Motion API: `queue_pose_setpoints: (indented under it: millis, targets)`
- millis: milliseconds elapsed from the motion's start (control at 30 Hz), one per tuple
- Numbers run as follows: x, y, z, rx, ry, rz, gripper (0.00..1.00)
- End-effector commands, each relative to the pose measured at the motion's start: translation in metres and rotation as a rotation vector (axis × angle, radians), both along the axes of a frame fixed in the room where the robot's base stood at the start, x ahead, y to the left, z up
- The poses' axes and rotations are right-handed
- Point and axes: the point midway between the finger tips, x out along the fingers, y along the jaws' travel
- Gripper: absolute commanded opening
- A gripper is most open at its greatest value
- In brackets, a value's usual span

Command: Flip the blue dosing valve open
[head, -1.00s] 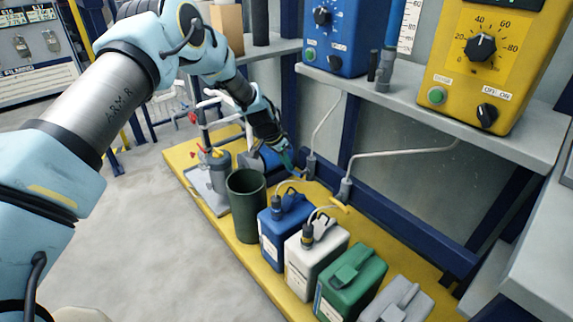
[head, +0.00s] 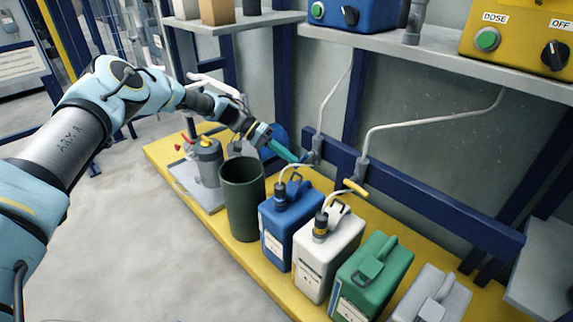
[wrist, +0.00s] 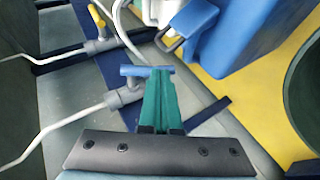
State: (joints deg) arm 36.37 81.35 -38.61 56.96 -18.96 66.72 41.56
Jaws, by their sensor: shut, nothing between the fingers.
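The blue dosing valve's blue handle (wrist: 146,71) shows in the wrist view as a short bar on a grey fitting (wrist: 120,95) with a white pipe. My gripper (wrist: 160,76) has its teal fingers closed together, empty, with the tips right at the blue handle. I cannot tell whether they touch it. In the head view my gripper (head: 299,158) points right, towards the grey valve body (head: 318,143) on the rail. The blue handle is hard to make out there, near the fingertips.
A second valve with a yellow handle (head: 355,187) sits to the right. Below stand a blue canister (head: 287,235), a white canister (head: 325,260), a green canister (head: 372,275) and a dark green bin (head: 241,210). The grey floor at left is clear.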

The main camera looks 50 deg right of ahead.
Motion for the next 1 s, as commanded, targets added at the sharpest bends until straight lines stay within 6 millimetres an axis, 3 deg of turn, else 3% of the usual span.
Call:
queue_pose_setpoints:
  millis: [33,100,500,1000]
  targets:
    - [0.0,-0.001,-0.014,0.001,0.045,0.002,0.0]
    - [-0.001,0.0,-0.017,0.005,0.111,0.002,0.0]
    - [-0.011,0.0,-0.026,0.024,0.419,0.0,0.0]
    - [-0.016,0.0,-0.024,0.033,0.556,0.001,0.0]
